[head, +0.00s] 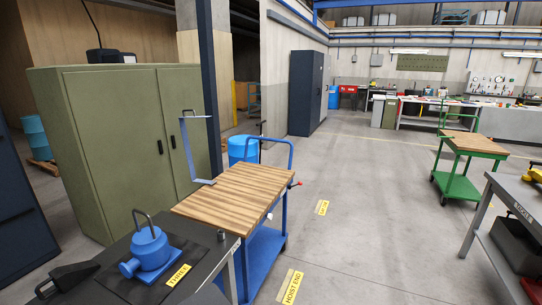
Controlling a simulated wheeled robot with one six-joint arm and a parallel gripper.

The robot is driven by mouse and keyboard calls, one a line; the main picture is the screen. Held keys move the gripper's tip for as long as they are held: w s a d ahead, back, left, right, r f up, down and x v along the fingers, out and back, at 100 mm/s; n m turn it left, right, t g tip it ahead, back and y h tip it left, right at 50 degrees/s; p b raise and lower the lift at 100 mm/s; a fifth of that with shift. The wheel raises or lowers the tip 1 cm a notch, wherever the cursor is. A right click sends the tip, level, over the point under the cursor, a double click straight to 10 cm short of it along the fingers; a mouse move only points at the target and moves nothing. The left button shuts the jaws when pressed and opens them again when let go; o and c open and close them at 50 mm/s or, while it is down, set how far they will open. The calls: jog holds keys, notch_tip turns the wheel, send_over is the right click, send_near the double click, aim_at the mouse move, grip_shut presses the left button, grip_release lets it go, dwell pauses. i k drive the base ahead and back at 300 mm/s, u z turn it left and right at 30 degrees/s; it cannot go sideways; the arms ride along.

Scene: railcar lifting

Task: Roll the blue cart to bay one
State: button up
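The blue cart (255,262) stands on the floor in the middle foreground. It has a slatted wooden top (235,190), a blue lower deck and a blue push handle (290,152) at its far end. A small red-tipped lever sticks out on its right side. A thin blue-grey C-shaped bracket (187,150) rises at the left edge of the top; I cannot tell whether it rests on it. No floor mark readable as bay one shows.
A dark bench (115,262) with a blue pump-like device (150,250) stands close at the cart's near left. A green cabinet (110,140) stands behind. A yellow "HOIST END" label (290,287) lies right of the cart. A green cart (460,175) and grey bench (515,205) stand right; open floor lies between.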

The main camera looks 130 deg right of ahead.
aim_at(239, 202)
jog(key=u, duration=0.15)
jog(key=k, duration=0.25)
jog(key=z, duration=5.3)
jog(key=i, duration=6.4)
jog(key=u, duration=2.45)
